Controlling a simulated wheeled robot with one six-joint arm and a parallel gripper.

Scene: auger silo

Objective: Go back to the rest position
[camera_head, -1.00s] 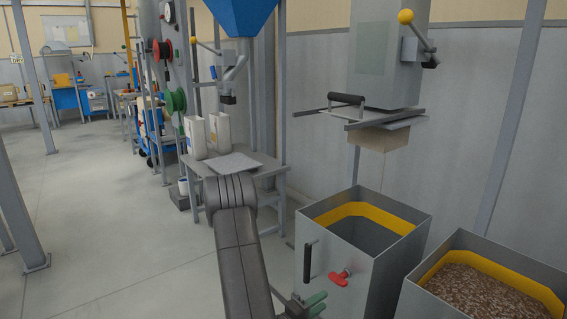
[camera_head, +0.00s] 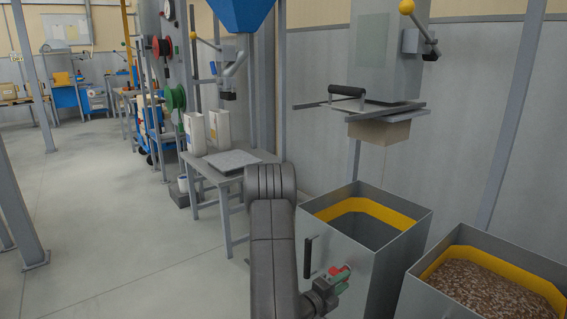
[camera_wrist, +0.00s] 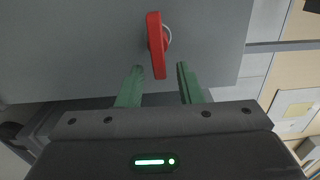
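My gripper (camera_head: 335,280) is at the front of the open-topped grey bin (camera_head: 372,262), close to its red handle (camera_head: 341,270). In the wrist view its two green fingers (camera_wrist: 160,72) are spread apart. The red handle (camera_wrist: 156,45) shows ahead, with its lower tip between the fingertips in the picture. I see no finger closed on it, and cannot tell how far off it is in depth. My dark arm hides part of the bin's left side and the floor.
A second bin (camera_head: 490,285) with brown grains stands at the right. A silo spout with a slide gate (camera_head: 375,108) hangs above the first bin. A grey table (camera_head: 205,180) with white containers (camera_head: 207,130) stands behind my arm.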

